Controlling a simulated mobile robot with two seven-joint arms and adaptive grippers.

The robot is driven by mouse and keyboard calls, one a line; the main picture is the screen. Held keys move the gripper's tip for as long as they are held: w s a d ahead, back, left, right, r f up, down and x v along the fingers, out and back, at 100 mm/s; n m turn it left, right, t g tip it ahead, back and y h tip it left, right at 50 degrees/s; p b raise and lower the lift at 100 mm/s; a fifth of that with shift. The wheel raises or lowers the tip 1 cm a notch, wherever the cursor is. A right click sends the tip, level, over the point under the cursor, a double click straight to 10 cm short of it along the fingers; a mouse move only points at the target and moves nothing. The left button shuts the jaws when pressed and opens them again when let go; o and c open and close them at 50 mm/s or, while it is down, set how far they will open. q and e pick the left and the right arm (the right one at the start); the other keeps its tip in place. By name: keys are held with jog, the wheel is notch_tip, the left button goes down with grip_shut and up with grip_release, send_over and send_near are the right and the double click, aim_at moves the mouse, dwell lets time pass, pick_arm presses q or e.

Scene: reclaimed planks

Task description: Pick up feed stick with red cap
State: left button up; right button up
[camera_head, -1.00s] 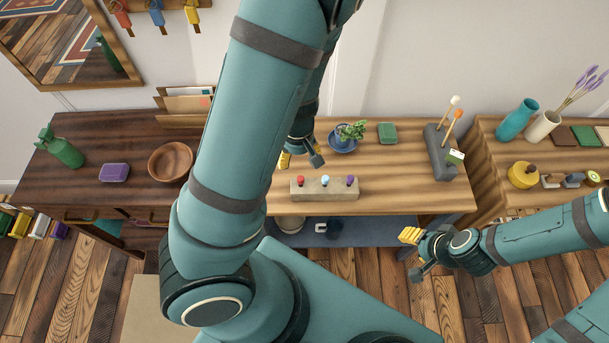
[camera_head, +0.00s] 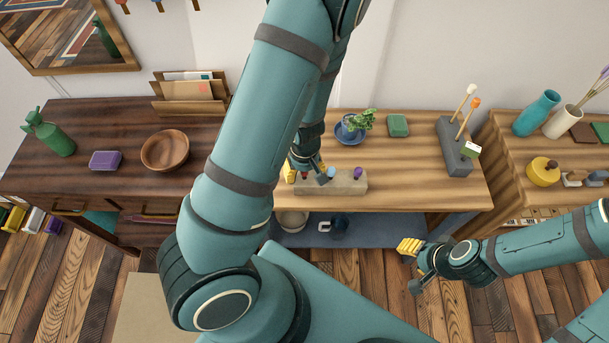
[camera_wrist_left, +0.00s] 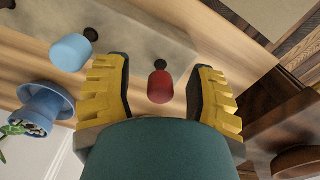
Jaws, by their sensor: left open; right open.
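The feed stick with the red cap (camera_wrist_left: 160,87) stands in a pale block (camera_head: 345,184) on the wooden table; in the head view my gripper partly covers it. My left gripper (camera_head: 306,174) is over the left end of the block. In the left wrist view its yellow fingers (camera_wrist_left: 160,98) are open, one on each side of the red cap, with gaps between. A light blue cap (camera_head: 330,172) and a purple cap (camera_head: 358,173) stand in the same block to the right. My right gripper (camera_head: 413,266) is open and empty in front of the table's right part.
A blue pot with a plant (camera_head: 352,127) and a green block (camera_head: 398,126) stand behind. A grey holder (camera_head: 453,146) with two sticks is at the right. A wooden bowl (camera_head: 165,151) and a purple box (camera_head: 105,160) are on the dark desk.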

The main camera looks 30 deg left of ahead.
pick_arm(q)
jog(key=shift+f, duration=0.25)
jog(key=shift+c, duration=0.4)
grip_shut()
jog(key=shift+r, duration=0.1)
notch_tip(320, 180, up, 10)
jog(key=p, duration=0.5)
jog(key=shift+p, duration=0.4)
notch_tip(320, 180, up, 6)
jog(key=p, duration=0.6)
